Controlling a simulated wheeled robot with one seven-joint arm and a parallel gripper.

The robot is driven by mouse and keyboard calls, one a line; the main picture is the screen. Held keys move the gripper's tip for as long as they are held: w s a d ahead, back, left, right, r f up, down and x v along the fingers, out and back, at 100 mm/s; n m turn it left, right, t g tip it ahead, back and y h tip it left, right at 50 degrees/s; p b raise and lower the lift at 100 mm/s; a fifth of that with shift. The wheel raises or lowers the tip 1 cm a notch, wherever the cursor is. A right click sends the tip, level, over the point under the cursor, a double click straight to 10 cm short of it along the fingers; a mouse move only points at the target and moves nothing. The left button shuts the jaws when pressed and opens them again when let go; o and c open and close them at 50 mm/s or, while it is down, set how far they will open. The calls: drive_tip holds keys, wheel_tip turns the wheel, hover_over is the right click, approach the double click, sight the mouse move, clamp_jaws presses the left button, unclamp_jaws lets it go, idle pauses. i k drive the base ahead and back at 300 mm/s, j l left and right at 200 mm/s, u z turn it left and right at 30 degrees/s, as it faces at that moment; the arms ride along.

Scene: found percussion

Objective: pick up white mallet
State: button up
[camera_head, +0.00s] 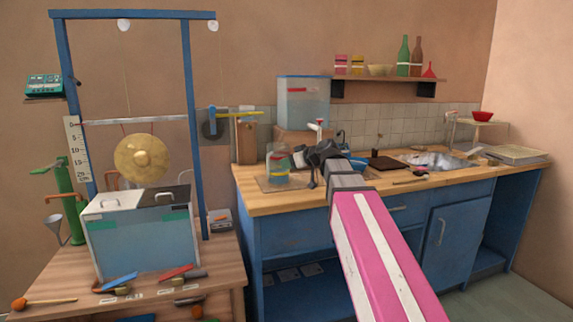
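I cannot make out a white mallet with certainty in the head view. A small white and red item (318,124) shows just above my gripper, too small to identify. My gripper (308,160), dark grey at the end of my pink arm, is over the left part of the wooden counter (268,203). My arm and gripper hide part of the counter behind them. The fingers are small and blurred together, so I cannot tell whether they are open or hold anything. A mallet with an orange head (19,304) lies on the left table's front edge.
A clear container with a green part (278,165) stands left of my gripper. A blue bowl (358,163) is just right of it. A thin dark-ended stick (410,180) lies near the front edge. The sink (440,162) is further right. A tank (140,240) and gong (141,159) are left.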

sight(425, 177)
drive_tip(key=z, duration=0.9)
drive_tip(key=i+l+u, duration=0.1)
drive_tip(key=i, duration=0.25)
drive_tip(key=i+l+u, duration=0.15)
drive_tip(key=i, duration=0.15)
